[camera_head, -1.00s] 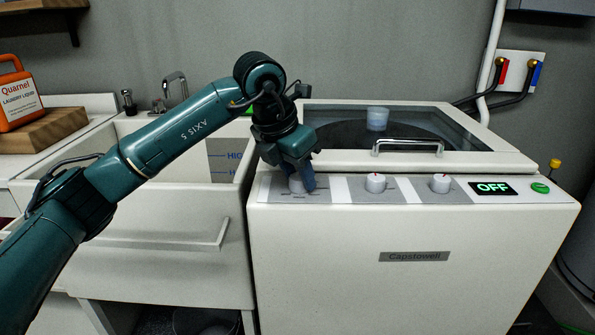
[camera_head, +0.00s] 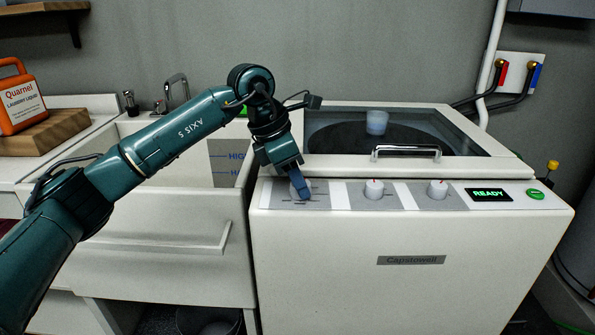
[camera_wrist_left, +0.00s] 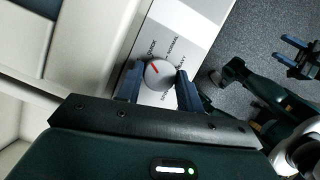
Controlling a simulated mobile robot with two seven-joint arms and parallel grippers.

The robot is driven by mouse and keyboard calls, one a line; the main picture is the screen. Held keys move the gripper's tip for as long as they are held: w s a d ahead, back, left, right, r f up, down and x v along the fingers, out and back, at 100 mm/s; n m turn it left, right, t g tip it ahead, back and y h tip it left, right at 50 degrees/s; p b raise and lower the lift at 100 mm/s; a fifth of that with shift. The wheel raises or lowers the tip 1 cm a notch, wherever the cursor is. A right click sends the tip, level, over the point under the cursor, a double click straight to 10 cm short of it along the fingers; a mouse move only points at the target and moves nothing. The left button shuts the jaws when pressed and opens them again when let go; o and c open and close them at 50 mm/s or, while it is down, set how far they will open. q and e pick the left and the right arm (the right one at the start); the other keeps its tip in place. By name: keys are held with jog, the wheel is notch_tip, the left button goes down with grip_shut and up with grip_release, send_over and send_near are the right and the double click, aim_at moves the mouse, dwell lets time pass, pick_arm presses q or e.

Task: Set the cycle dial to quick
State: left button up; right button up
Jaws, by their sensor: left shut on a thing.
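The cycle dial is a pale round knob (camera_wrist_left: 158,74) at the left end of the washer's front panel. My left gripper (camera_head: 301,190) comes down on it from above, and in the head view its fingers hide most of the knob. In the left wrist view the fingers (camera_wrist_left: 156,85) are shut on the knob, one on each side. The knob's red mark points to the upper left, on the side of the printed word QUICK (camera_wrist_left: 152,47). NORMAL and HEAVY are printed farther right. My right gripper (camera_wrist_left: 289,52) shows at the wrist view's right, with its blue fingers apart and empty.
Two more white knobs, a middle one (camera_head: 374,189) and a right one (camera_head: 437,189), sit along the panel. The display (camera_head: 489,195) reads READY, beside a green button (camera_head: 536,194). The washer lid (camera_head: 480,160) is closed. A sink (camera_head: 200,145) stands to the left.

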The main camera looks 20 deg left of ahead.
pick_arm(q)
jog(key=shift+r+m, duration=0.15)
jog(key=shift+m, duration=0.15)
jog(key=shift+m+p, duration=0.3)
jog(key=shift+w+m+g+h, duration=0.1)
jog(key=shift+m+g+h, duration=0.2)
jog(key=shift+m+g, duration=0.15)
jog(key=shift+m+p, duration=0.35)
pick_arm(e)
jog(key=shift+w+a+f+g, duration=0.4)
jog(key=shift+a+f, duration=0.15)
jog(key=shift+f, duration=0.1)
pick_arm(q)
jog(key=o, duration=1)
pick_arm(e)
jog(key=shift+r, duration=0.15)
